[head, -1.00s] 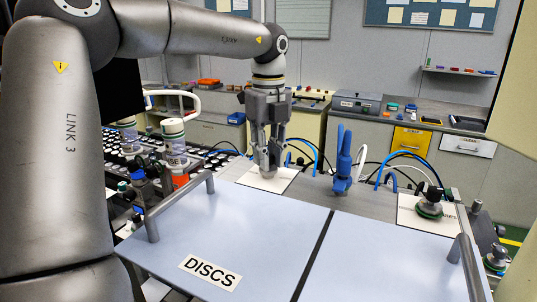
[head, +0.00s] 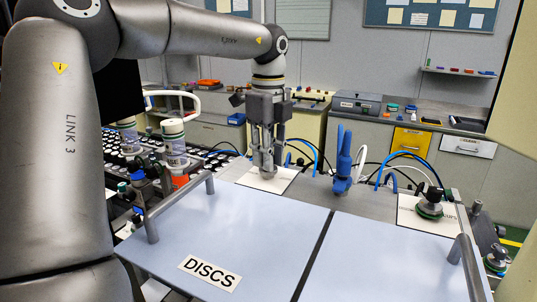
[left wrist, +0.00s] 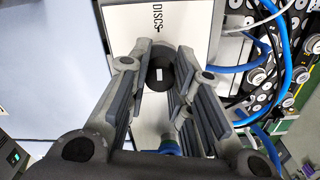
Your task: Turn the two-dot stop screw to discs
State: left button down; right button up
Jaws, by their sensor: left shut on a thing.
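My left gripper (head: 266,170) points straight down over a white plate (head: 282,183) behind the pale lid marked DISCS (head: 222,282). It is shut on a stop screw, whose dark round head (left wrist: 156,64) shows between the fingers in the left wrist view. One white mark sits on that head; I cannot make out dots. The plate there reads DISCS (left wrist: 156,17) with a small arrow beside the word. In the head view the fingers hide the screw. Another screw, dark with a green base (head: 430,203), stands on a second white plate (head: 405,216) at the right. My right gripper is not seen.
A blue upright fitting (head: 343,165) stands between the two plates, with blue hoses around it. Metal handles (head: 150,222) rise at the lid edges. Bottle-like cylinders (head: 173,140) and a rack of round parts stand left of the gripper.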

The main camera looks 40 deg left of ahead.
pick_arm(q)
jog(key=shift+w+a+r, duration=0.1)
jog(key=shift+r, duration=0.1)
jog(key=c, duration=1.4)
grip_release()
jog(key=shift+o, duration=0.7)
jog(key=shift+f, duration=0.15)
notch_tip(320, 180, up, 12)
